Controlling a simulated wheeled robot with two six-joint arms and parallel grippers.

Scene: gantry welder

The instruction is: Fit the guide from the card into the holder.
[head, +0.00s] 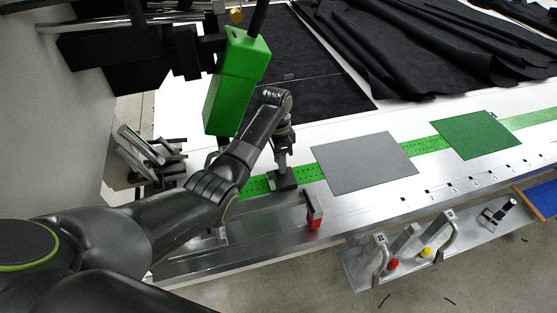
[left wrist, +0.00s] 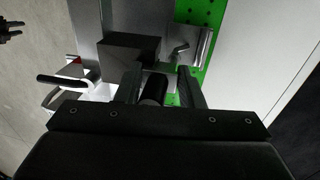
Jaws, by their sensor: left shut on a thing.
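My left gripper (head: 284,181) points down over the green perforated strip on the metal bench, to the left of the grey card (head: 365,162). In the left wrist view the left gripper (left wrist: 160,90) is shut on a dark, round piece (left wrist: 154,90), probably the guide; the fingers hide much of it. The grey card lies flat with nothing visible on it. A dark block (left wrist: 128,48) and a metal bracket (left wrist: 191,48) stand just beyond the fingers; I cannot tell whether either is the holder. A dark two-pronged shape at the upper left may be my right gripper (left wrist: 10,31).
A green card (head: 475,135) lies farther right. A small clamp with a red base (head: 314,218) stands near the front edge. A green box (head: 236,85) hangs above my forearm. A front shelf (head: 375,265) carries handles and knobs. Black cloth (head: 430,45) covers the back.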

